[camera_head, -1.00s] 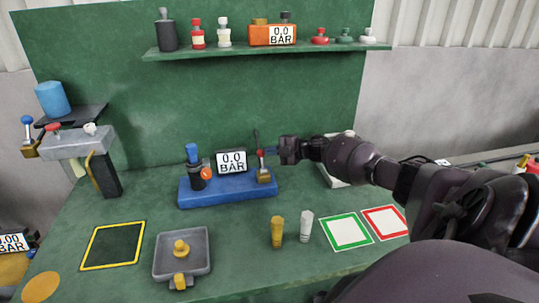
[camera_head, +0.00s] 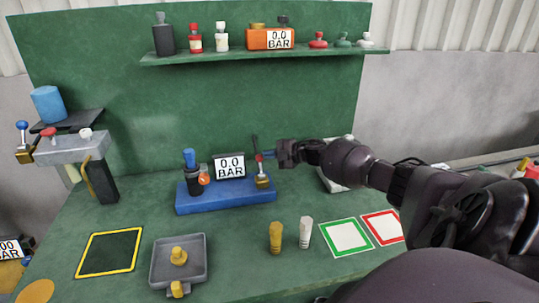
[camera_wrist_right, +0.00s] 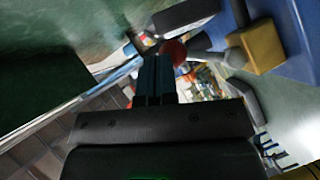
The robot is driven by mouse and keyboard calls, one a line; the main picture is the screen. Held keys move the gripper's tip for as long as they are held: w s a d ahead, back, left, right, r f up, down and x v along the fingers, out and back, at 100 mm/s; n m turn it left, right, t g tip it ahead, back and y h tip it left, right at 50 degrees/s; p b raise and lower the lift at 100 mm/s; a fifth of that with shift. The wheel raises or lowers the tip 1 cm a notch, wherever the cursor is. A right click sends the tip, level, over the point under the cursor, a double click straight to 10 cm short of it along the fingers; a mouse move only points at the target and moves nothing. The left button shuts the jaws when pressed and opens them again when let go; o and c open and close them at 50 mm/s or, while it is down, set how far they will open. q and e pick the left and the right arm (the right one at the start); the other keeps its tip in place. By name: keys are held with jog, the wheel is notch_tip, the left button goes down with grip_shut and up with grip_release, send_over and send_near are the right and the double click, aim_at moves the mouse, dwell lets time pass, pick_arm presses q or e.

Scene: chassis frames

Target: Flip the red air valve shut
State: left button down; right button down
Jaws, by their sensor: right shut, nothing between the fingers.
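The red air valve has a brass body (camera_head: 262,181) at the right end of a blue base (camera_head: 226,201). Its lever stands roughly upright with a red knob (camera_head: 259,158) on top. In the right wrist view the red knob (camera_wrist_right: 173,51) is just by the fingertips, and the brass body (camera_wrist_right: 257,45) is to the right. My right gripper (camera_head: 270,154) is shut and empty, coming from the right, with its tips close beside the knob. I cannot tell whether they touch it. My left gripper is out of view.
A grey block with valve levers (camera_head: 66,149) stands at the left. Yellow (camera_head: 276,239) and white (camera_head: 305,232) pegs stand in front, beside a grey tray (camera_head: 157,272).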

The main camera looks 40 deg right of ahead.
jog(key=shift+s+d, duration=0.1)
jog(key=v, duration=1)
jog(key=shift+s, duration=0.3)
jog(key=shift+d, duration=0.1)
